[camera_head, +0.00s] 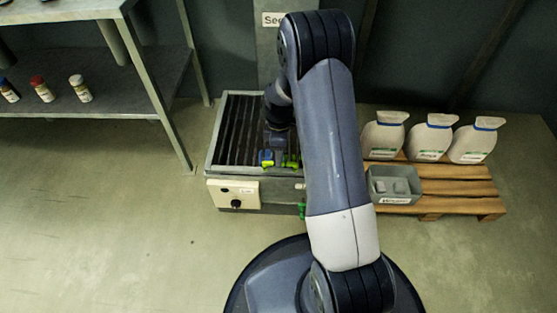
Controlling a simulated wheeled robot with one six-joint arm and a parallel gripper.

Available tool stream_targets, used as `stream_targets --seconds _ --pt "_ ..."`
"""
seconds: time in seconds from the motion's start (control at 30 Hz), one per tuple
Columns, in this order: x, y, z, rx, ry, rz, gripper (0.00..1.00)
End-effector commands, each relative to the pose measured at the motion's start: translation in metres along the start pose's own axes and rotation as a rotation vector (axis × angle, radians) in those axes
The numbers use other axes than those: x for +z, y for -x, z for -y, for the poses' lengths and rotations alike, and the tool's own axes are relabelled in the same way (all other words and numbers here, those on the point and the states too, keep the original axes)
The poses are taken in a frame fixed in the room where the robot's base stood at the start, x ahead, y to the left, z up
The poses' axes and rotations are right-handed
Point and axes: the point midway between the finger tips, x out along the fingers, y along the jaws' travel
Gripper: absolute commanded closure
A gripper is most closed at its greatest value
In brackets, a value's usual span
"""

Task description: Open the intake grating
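The intake grating (240,125), a panel of dark parallel bars in a light metal frame, lies flat on top of the low machine. My arm hides its right part. My gripper (278,160) points down at the grating's front edge, with small blue and bright green parts around its tip. I cannot tell whether it touches the grating or whether its fingers are open or shut. A pale control box (234,194) with a black knob is on the machine's front, below the grating.
A metal shelf (95,92) with several small bottles stands at left. A labelled post (271,45) rises behind the grating. The floor at front left is clear.

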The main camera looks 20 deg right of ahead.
Motion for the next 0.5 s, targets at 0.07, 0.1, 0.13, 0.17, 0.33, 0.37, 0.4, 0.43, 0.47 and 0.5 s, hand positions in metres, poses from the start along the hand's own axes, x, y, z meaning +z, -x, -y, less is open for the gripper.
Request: stream_targets --seconds 0.07,0.1,0.13,0.17,0.33,0.37,0.4,0.43,0.47,0.5 --pt "-0.0001 -0.0108 0.0000 -0.002 0.000 0.000 0.64" --pt "-0.0001 -0.0134 0.0000 -0.001 0.000 0.000 0.64" --pt "-0.0001 -0.0149 -0.0001 -0.001 0.000 0.000 0.64" --pt "-0.0001 -0.0159 -0.0001 0.000 0.000 0.000 0.64" --pt "-0.0001 -0.0172 0.0001 0.000 0.000 0.000 0.64" --pt "-0.0001 -0.0171 0.0001 0.000 0.000 0.000 0.64" --pt "-0.0001 -0.0170 0.0002 0.000 0.000 0.000 0.64" --pt "-0.0001 -0.0170 0.0002 0.000 0.000 0.000 0.64" --pt "0.0000 -0.0169 0.0002 0.000 0.000 0.000 0.64" --pt "0.0000 -0.0169 0.0001 0.000 0.000 0.000 0.67"
